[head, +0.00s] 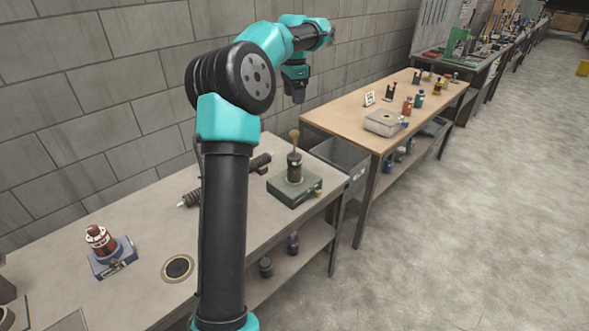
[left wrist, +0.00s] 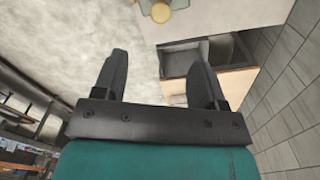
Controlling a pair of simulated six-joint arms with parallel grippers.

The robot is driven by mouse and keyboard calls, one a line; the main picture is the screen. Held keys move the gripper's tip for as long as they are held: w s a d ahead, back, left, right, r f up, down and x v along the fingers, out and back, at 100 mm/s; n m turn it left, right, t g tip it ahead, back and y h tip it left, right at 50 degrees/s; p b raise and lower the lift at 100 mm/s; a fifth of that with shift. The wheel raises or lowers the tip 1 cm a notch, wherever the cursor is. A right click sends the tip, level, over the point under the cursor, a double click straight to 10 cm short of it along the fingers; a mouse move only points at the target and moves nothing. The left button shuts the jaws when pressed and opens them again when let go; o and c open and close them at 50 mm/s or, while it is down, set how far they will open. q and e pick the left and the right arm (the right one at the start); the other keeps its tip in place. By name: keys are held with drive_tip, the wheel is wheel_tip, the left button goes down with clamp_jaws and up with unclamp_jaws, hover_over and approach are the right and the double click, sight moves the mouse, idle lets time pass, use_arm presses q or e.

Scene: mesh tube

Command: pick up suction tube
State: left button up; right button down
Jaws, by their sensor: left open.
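A dark tube-like object lies on the near bench, partly hidden behind my left arm. Its ribbed end (head: 190,198) shows left of the arm and a black end (head: 260,162) shows right of it. I cannot tell for sure that this is one piece or the suction tube. My left gripper (head: 298,94) is raised high above the benches, well apart from the things on them. In the left wrist view my left gripper (left wrist: 161,78) has its two dark fingers spread, with nothing between them. My right gripper is not in view.
A green box with a dark bottle-like piece (head: 294,166) stands right of the arm. A red-and-white piece on a blue base (head: 110,252) and a dark ring (head: 177,268) are at left. A wooden bench (head: 340,115) stands beyond, against the block wall. The floor at right is clear.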

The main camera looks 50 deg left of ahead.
use_arm(q)
drive_tip(key=shift+f, duration=0.2)
hover_over(295, 144)
drive_tip(key=f, duration=1.2)
drive_tip(key=shift+w+a, duration=0.1)
drive_tip(key=shift+a, duration=0.15)
drive_tip(key=shift+f, duration=0.1)
drive_tip(key=shift+f, duration=2.55)
drive_tip(key=shift+c, duration=0.5)
clamp_jaws()
